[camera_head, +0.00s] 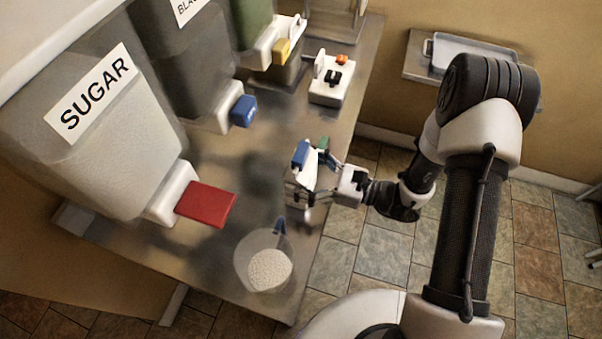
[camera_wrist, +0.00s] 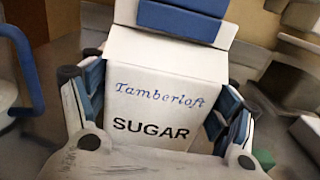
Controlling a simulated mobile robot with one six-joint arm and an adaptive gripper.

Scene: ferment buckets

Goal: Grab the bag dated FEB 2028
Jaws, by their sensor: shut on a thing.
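A white bag (camera_wrist: 165,75) with a blue band at its top fills the middle of the wrist view. Its face reads "Tamberloft SUGAR"; no date shows on that face. My gripper (camera_wrist: 158,108) is shut on the bag, with blue-padded fingers on its left and right sides. In the head view, my gripper (camera_head: 312,186) is over the metal table's right edge, and the white bag (camera_head: 304,165) with its blue top is partly hidden by the fingers. I cannot tell whether the bag touches the table.
A clear jug (camera_head: 268,268) of white grains stands at the table's front. A SUGAR bucket (camera_head: 95,125) with a red flap (camera_head: 206,203) and other buckets line the left. A white holder (camera_head: 332,85) stands behind my gripper. A tray (camera_head: 470,57) lies on a side shelf.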

